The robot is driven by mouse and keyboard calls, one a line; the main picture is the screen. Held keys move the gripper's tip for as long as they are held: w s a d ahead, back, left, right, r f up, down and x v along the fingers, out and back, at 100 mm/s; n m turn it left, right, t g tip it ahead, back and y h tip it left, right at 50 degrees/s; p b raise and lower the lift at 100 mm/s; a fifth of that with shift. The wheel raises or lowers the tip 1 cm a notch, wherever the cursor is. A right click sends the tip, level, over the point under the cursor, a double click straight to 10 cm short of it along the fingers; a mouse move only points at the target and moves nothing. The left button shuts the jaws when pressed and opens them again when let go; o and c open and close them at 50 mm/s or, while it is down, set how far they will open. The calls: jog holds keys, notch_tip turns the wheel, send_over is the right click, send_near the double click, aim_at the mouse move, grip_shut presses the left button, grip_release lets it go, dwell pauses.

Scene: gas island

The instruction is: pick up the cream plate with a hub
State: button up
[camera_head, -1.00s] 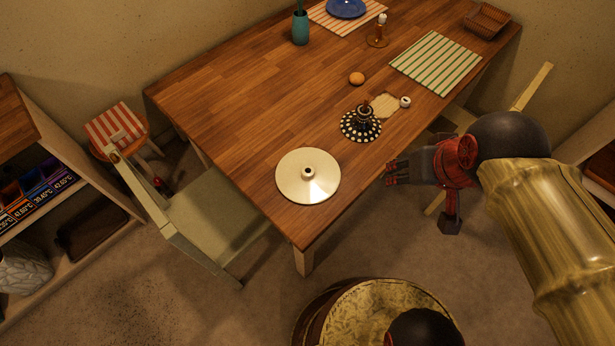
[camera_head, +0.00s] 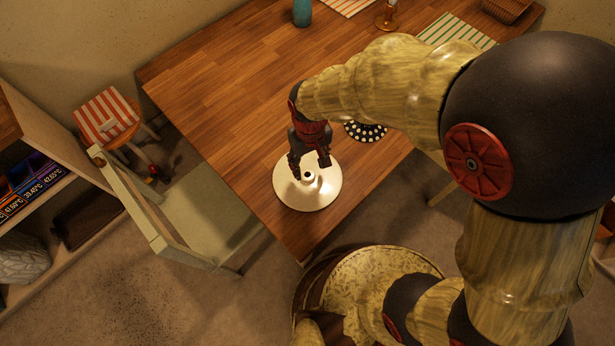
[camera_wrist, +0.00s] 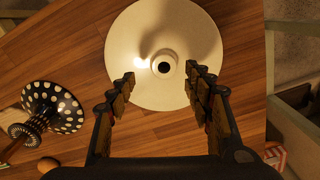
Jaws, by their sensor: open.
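The cream plate with a hub (camera_head: 318,196) lies flat on the wooden table near its front corner. It is round and glossy, with a small raised hub and a dark hole at its middle. It also shows in the wrist view (camera_wrist: 190,35). My gripper (camera_head: 309,170) is above the plate and points down at it. In the wrist view my gripper (camera_wrist: 160,80) has its fingers spread, with the hub between and just beyond the fingertips. Nothing is between the fingers. I cannot tell the exact height above the plate.
A black-and-white dotted piece (camera_wrist: 52,108) stands on the table beside the plate, partly hidden by my arm in the head view. A pale green chair (camera_head: 190,215) is at the table's left side. The table's left part (camera_head: 220,90) is bare.

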aim_at(307, 172)
jog(key=f+b, duration=0.1)
jog(key=f, duration=0.2)
jog(key=f+b, duration=0.1)
jog(key=f, duration=0.1)
jog(key=shift+s+a+f+b, duration=0.1)
jog(key=shift+s+a+b, duration=0.05)
jog(key=shift+a+b, duration=0.15)
grip_shut()
dwell(0.5)
